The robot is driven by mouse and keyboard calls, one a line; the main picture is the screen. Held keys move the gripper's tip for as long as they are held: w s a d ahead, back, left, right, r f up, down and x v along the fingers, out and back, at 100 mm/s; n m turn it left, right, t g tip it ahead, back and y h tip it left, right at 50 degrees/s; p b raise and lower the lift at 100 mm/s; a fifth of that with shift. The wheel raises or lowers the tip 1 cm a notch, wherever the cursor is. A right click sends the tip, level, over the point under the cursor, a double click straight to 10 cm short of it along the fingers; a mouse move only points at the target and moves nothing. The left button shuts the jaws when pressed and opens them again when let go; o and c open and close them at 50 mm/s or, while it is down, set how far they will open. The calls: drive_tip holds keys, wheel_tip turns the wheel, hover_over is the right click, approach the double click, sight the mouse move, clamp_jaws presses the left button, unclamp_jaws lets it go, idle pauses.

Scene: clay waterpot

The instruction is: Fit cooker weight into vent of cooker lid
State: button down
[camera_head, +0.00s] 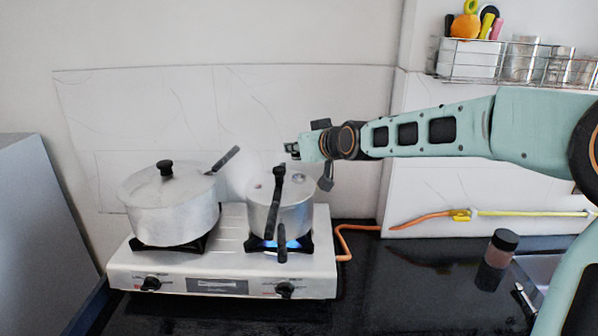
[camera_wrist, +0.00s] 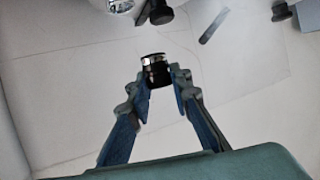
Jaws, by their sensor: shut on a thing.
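My gripper (camera_head: 297,148) is at the end of the arm, above the pressure cooker, and points left. In the wrist view its fingers (camera_wrist: 161,82) are shut on a small dark cylinder with a shiny band, the cooker weight (camera_wrist: 154,70). The weight is small and hard to make out in the head view. The silver pressure cooker (camera_head: 292,217) stands on the right burner. Its lid (camera_head: 294,183) carries a long black handle (camera_head: 273,213). I cannot tell the vent for certain among the small fittings on the lid. The weight is apart from the lid.
A lidded silver pot (camera_head: 172,215) with a dark handle stands on the left burner of the white stove (camera_head: 215,280). A blue flame (camera_head: 292,244) shows under the cooker. An orange hose (camera_head: 410,219) and a dark-lidded jar (camera_head: 497,248) are to the right. The black counter between is mostly clear.

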drive_tip(key=w+f, duration=0.6)
drive_tip(key=w, duration=0.1)
drive_tip(key=shift+w+d+f+p, duration=0.1)
drive_tip(key=shift+w+f+p, duration=0.1)
drive_tip(key=shift+f+p, duration=0.2)
drive_tip(key=shift+w+f, duration=0.2)
drive_tip(key=shift+f, duration=0.05)
wheel_tip(320, 180, down, 2)
drive_tip(key=shift+f+p, duration=0.2)
drive_tip(key=shift+p, duration=0.25)
drive_tip(key=shift+f, duration=0.3)
drive_tip(key=shift+f, duration=0.1)
drive_tip(key=shift+f+b, duration=0.15)
drive_tip(key=shift+b, duration=0.15)
drive_tip(key=c, duration=2)
unclamp_jaws()
drive_tip(key=shift+c, duration=0.2)
